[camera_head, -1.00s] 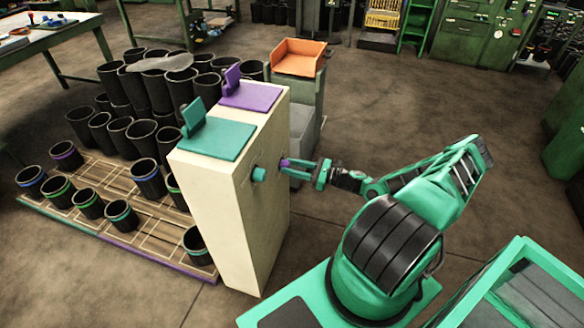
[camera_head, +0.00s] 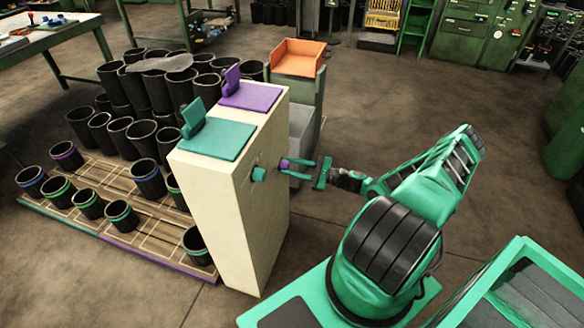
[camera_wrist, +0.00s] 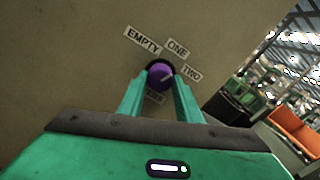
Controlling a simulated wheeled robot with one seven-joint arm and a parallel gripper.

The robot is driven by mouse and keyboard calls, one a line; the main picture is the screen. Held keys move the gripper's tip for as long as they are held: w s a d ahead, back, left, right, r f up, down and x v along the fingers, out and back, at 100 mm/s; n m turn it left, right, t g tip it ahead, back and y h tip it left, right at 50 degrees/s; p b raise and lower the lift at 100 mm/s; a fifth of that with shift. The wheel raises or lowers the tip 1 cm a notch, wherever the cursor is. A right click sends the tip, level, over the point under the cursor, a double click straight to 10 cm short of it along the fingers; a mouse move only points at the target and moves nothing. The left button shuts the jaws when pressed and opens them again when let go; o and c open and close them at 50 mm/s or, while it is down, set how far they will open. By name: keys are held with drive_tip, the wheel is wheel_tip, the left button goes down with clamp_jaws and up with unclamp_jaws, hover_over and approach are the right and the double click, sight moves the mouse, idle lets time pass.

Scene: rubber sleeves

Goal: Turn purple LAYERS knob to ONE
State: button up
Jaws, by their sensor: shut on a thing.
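The purple knob (camera_wrist: 159,77) is on the pale panel, between the fingertips of my gripper (camera_wrist: 161,84) in the wrist view. In the head view the purple knob (camera_head: 285,165) is on the right face of the cream cabinet (camera_head: 232,215), and my green gripper (camera_head: 288,169) is shut on it. Around the knob are the labels EMPTY (camera_wrist: 142,40), ONE (camera_wrist: 177,49) and TWO (camera_wrist: 191,74). A label below (camera_wrist: 154,97) is partly hidden by my gripper. A pale mark on the knob is on its right side; I cannot tell exactly which label it points to.
A teal knob (camera_head: 258,174) sticks out of the same face, left of my gripper. Teal (camera_head: 216,140) and purple (camera_head: 250,96) plates top the cabinet. An orange tray (camera_head: 298,58) stands behind. Black sleeves stand on the left. Floor to the right is clear.

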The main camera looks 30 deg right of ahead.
drive_tip(key=shift+w+d+r+n, duration=0.1)
drive_tip(key=shift+n, duration=0.8)
drive_tip(key=shift+w+d+n, duration=0.1)
drive_tip(key=shift+n, duration=0.8)
drive_tip(key=o, duration=1)
drive_tip(key=shift+a, duration=0.1)
drive_tip(key=shift+o, duration=0.2)
drive_tip(key=shift+s, duration=0.1)
drive_tip(key=v, duration=1)
drive_tip(key=shift+s+d, duration=0.25)
drive_tip(key=shift+a+n, duration=0.1)
drive_tip(key=shift+n, duration=0.2)
